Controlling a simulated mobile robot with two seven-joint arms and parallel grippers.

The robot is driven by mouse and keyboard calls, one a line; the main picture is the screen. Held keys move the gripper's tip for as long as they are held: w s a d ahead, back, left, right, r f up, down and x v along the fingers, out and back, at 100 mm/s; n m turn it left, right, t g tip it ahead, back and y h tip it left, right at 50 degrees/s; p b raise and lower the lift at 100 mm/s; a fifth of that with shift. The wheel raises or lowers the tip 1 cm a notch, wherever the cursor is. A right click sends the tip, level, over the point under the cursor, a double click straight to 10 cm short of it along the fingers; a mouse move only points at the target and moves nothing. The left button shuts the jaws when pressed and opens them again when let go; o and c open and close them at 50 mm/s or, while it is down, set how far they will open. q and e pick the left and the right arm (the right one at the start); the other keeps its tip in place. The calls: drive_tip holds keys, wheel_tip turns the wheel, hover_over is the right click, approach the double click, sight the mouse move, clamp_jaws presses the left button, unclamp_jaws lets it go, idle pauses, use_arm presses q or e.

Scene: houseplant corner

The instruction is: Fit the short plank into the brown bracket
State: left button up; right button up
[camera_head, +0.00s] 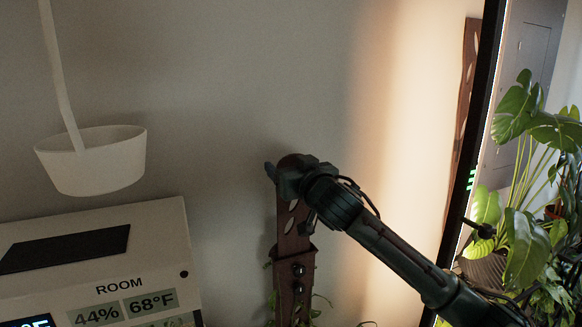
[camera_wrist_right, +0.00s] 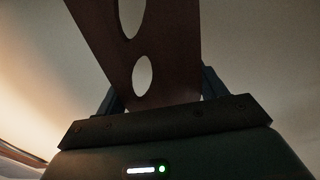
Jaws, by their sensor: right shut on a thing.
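The short plank (camera_head: 291,214) is dark brown with oval cut-outs. It stands roughly upright against the wall, and its lower end meets the top of the brown bracket (camera_head: 286,276). The bracket's rim hides that end, so how deep it sits cannot be told. My right gripper (camera_head: 281,174) is shut on the plank's upper end. In the right wrist view the plank (camera_wrist_right: 135,60) passes between the two fingers of the gripper (camera_wrist_right: 160,92); the bracket is out of that view. My left gripper is in neither view.
A white hanging pot (camera_head: 95,165) and a display panel (camera_head: 150,255) are at the left. A second brown perforated strip (camera_head: 467,85) stands beside a dark-framed glass panel (camera_head: 481,110), with leafy plants (camera_head: 525,200) showing at the right. Small leaves surround the bracket's foot.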

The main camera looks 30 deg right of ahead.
drive_tip(key=o, duration=1.4)
drive_tip(key=shift+o, duration=0.2)
drive_tip(key=s+b, duration=0.3)
drive_tip(key=s, duration=1)
drive_tip(key=shift+s+a, duration=0.15)
drive_tip(key=shift+a, duration=0.25)
drive_tip(key=s+a+f+n+g+y, duration=0.15)
drive_tip(key=a+f, duration=0.25)
drive_tip(key=f, duration=1)
drive_tip(key=s+a+f+n+g+y, duration=0.1)
drive_tip(key=a+f+g+y, duration=0.15)
drive_tip(key=f, duration=1.15)
drive_tip(key=s+a+f+g, duration=0.1)
drive_tip(key=s+a+f, duration=0.1)
drive_tip(key=s+f, duration=0.3)
drive_tip(key=s+a+f+g, duration=0.1)
drive_tip(key=s+a+f, duration=0.2)
drive_tip(key=s+f, duration=0.2)
drive_tip(key=s+a+f+n+g, duration=0.1)
drive_tip(key=s+a+f, duration=0.1)
drive_tip(key=s+f, duration=0.4)
drive_tip(key=shift+a+f, duration=0.35)
drive_tip(key=shift+f, duration=0.35)
